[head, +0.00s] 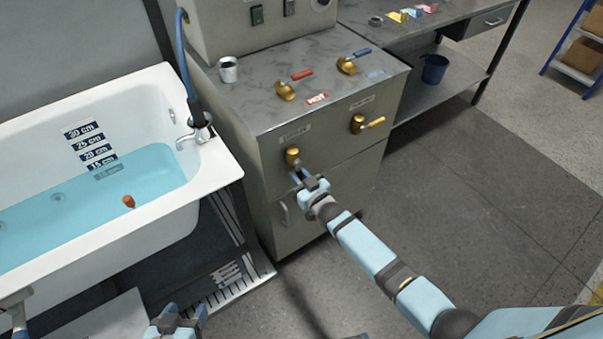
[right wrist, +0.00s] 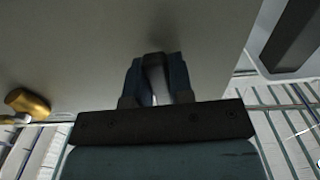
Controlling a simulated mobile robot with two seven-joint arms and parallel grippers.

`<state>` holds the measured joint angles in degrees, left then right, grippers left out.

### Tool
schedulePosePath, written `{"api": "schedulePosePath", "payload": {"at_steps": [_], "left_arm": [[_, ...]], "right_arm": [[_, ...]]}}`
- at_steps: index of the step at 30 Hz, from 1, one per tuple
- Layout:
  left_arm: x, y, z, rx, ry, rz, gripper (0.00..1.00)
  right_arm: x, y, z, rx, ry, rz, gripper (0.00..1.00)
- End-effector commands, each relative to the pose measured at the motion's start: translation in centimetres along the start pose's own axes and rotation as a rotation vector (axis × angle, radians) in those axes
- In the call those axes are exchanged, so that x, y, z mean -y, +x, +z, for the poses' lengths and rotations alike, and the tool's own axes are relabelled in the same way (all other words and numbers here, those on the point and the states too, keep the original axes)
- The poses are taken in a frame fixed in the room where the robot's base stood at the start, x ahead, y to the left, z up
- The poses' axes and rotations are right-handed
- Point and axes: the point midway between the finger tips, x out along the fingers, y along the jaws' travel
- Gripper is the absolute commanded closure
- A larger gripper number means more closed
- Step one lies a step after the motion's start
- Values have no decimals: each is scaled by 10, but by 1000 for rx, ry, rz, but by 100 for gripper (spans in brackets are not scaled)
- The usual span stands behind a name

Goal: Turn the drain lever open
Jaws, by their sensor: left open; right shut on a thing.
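A brass valve (head: 292,155) sits on the left of the grey cabinet's front, under a label too small to read. My right gripper (head: 299,178) is at this valve, with its fingers shut on the lever just below the brass body. In the right wrist view the fingers close around a dark lever end (right wrist: 154,62); most of the lever is hidden. I take it for the drain lever, though the label does not confirm it. My left gripper (head: 186,311) is open and empty at the bottom of the head view, away from the cabinet.
A second front valve with a yellow handle (head: 374,122) is to the right. Red (head: 301,75) and blue (head: 361,53) levers and a metal cup (head: 228,69) are on the cabinet top. The white bathtub (head: 222,165) holds blue water. Floor (head: 450,215) is clear at right.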

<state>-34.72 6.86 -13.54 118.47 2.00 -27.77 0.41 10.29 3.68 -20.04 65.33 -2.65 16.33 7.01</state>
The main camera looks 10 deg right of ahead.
Motion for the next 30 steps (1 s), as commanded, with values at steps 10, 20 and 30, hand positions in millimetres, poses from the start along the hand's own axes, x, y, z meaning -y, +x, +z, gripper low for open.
{"api": "schedulePosePath", "payload": {"at_steps": [10, 20, 30], "left_arm": [[1, 0, 1, 3, 2, 0, 38], [1, 0, 1, 4, 2, -1, 38], [1, 0, 1, 3, 2, 0, 38]], "right_arm": [[4, -1, 1, 3, 60, 0, 100], [4, -1, 1, 3, 64, 0, 100], [4, 0, 0, 1, 60, 0, 53]]}}
